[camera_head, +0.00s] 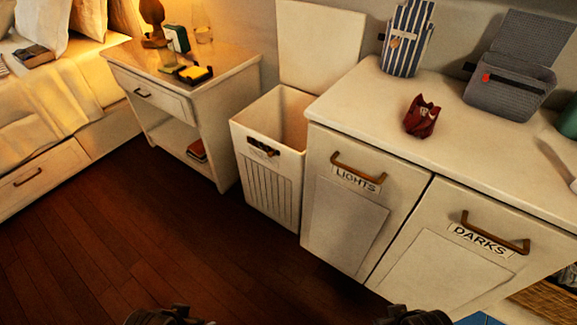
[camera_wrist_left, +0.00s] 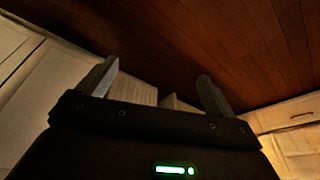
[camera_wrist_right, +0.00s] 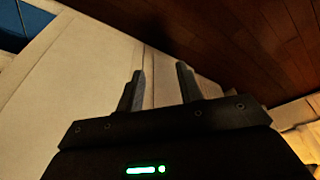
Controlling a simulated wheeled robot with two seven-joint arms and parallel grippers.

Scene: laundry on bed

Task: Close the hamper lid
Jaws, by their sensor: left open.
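The white hamper (camera_head: 268,190) stands on the floor between the nightstand and the cabinet. Its lid (camera_head: 320,45) is raised upright at the back, and the opening shows an inside that looks empty. A dark handle (camera_head: 263,148) is on its front. My left gripper (camera_wrist_left: 158,68) is open with nothing between its fingers in the left wrist view. My right gripper (camera_wrist_right: 160,68) has its fingers apart and empty in the right wrist view. In the head view only dark parts of my arms show at the bottom edge, well short of the hamper; the fingertips are not visible there.
A cabinet (camera_head: 440,135) with fronts marked LIGHTS and DARKS stands right of the hamper, with a red pouch (camera_head: 422,116) and striped bag (camera_head: 408,38) on top. A nightstand (camera_head: 190,100) stands left, beside a bed (camera_head: 60,90). The wooden floor (camera_head: 130,235) in front is clear.

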